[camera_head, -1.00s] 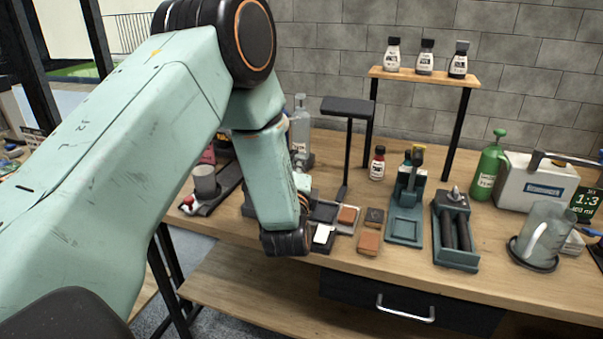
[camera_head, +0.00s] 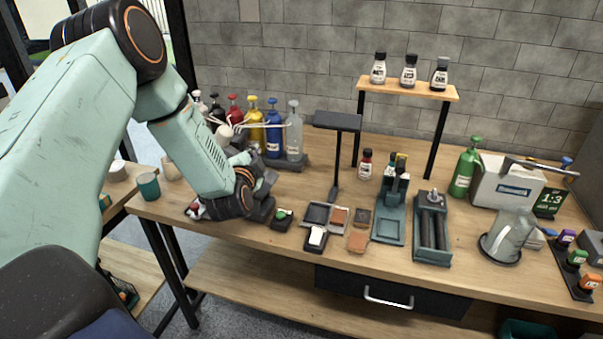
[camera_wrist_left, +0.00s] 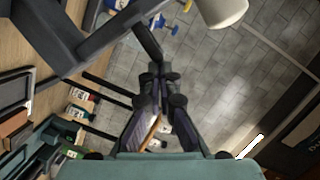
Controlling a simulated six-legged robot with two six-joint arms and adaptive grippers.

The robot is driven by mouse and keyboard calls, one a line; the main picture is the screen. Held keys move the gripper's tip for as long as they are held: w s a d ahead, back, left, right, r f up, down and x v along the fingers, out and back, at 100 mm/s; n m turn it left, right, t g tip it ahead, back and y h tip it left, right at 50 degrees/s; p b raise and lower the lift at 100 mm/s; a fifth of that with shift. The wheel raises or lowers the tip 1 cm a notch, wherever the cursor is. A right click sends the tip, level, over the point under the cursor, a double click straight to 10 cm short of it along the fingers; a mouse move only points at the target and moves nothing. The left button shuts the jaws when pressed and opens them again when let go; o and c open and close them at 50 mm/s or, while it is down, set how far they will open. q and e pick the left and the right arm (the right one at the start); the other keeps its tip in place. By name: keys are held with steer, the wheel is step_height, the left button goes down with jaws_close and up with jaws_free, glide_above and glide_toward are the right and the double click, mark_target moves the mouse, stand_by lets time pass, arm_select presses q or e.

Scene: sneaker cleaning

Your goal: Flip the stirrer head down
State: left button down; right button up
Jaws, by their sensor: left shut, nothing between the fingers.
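My left gripper (camera_wrist_left: 154,80) shows in the left wrist view with its dark fingers together and nothing between them. In the head view its wrist hangs low over the table's left end, and the fingers are mostly hidden behind the wrist. A dark grey angled arm (camera_wrist_left: 105,42), possibly the stirrer's head, crosses the upper left of the wrist view, close beside the fingertips; I cannot tell if they touch. In the head view my left wrist covers most of the stirrer's place; a small red and white part (camera_head: 195,209) shows at its left. My right gripper is not in view.
Several coloured pump bottles (camera_head: 273,130) stand behind my left wrist. A black T-shaped stand (camera_head: 336,122), small trays and a green press (camera_head: 391,212) are to the right. A bottle shelf (camera_head: 407,88) stands at the back. A pale round thing (camera_wrist_left: 222,10) is near the wrist view's top.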

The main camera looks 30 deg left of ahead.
mark_target(224, 152)
arm_select(q)
steer(key=a+n+p, duration=0.1)
steer(key=a, duration=0.1)
steer(key=s+a+n+p, duration=0.1)
steer(key=a, duration=0.1)
steer(key=s+a+n+h+p, duration=0.1)
steer(key=a, duration=0.1)
steer(key=shift+a+f, duration=0.2)
steer(key=shift+f, duration=0.1)
steer(key=shift+a+f+n+h, duration=0.25)
steer(key=shift+a+n+h, duration=0.05)
steer(key=shift+a+n, duration=0.25)
steer(key=shift+s+a+f+p, duration=0.15)
steer(key=shift+a+f+p, duration=0.2)
steer(key=shift+a, duration=0.3)
steer(key=shift+s, duration=0.1)
steer(key=shift+a, duration=0.1)
